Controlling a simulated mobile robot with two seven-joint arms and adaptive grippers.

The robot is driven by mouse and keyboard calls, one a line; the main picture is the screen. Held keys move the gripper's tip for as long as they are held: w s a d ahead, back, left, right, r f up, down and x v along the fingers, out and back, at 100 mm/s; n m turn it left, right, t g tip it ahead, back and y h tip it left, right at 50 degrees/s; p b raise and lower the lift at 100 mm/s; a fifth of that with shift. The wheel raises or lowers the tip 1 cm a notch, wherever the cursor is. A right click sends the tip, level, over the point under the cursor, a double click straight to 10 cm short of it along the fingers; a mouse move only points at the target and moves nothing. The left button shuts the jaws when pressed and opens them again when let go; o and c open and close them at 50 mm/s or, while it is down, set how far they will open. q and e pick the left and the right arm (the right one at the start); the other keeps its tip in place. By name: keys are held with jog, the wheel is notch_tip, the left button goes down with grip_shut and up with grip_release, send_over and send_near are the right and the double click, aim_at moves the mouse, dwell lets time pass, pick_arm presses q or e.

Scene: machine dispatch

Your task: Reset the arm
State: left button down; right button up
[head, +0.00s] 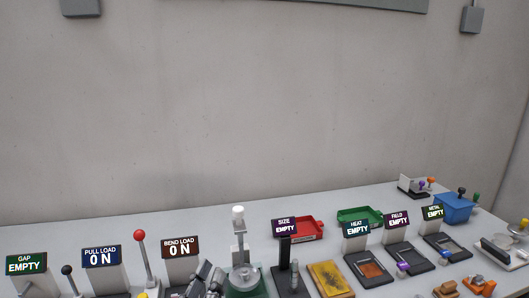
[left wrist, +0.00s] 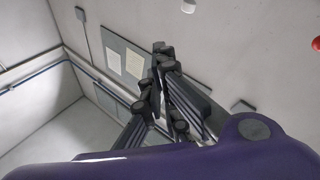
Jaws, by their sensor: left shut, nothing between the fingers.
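My left gripper (head: 205,281) shows at the bottom edge of the head view, just left of the green-based machine with a round metal plate (head: 244,279). Its fingers are shut with nothing between them. In the left wrist view the dark fingers (left wrist: 166,80) rise in front of the wall, and a purple part of my arm fills the bottom. Most of the left arm is hidden below the head view. My right gripper is in neither view.
A red-knobbed lever (head: 140,236) and the BEND LOAD sign (head: 181,248) stand left of the gripper. Right of it are a black post (head: 285,255), a yellow plate (head: 331,279), a red tray (head: 308,229), a green tray (head: 358,216) and a blue box (head: 453,209).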

pick_arm(q)
jog(key=s+a+f+m+g+y, duration=0.1)
jog(key=s+f+g, duration=0.25)
jog(key=f, duration=0.45)
jog(key=s+f+m+g, duration=0.2)
jog(key=s+f+g, duration=0.15)
jog(key=f, duration=0.45)
jog(key=s+a+f+m+g+y, duration=0.1)
jog(key=s+f+g, duration=0.25)
jog(key=f, duration=0.45)
jog(key=s+a+f+n+g+y, duration=0.1)
jog(key=s+a+f+g+y, duration=0.2)
jog(key=s, duration=0.4)
jog(key=s+a+f+g, duration=0.3)
jog(key=s+a+f, duration=0.1)
jog(key=s+a, duration=0.2)
jog(key=s+a+f+n+g+y, duration=0.1)
jog(key=s+a+f+g+y, duration=0.2)
jog(key=s, duration=0.4)
jog(key=w+d+f+t+h, duration=0.2)
jog(key=w+d+f+t, duration=0.1)
jog(key=w+f+t, duration=0.4)
jog(key=shift+s+f+p+x, duration=0.25)
jog(key=shift+p+x, duration=0.15)
jog(key=shift+x, duration=1.8)
jog(key=shift+r, duration=0.1)
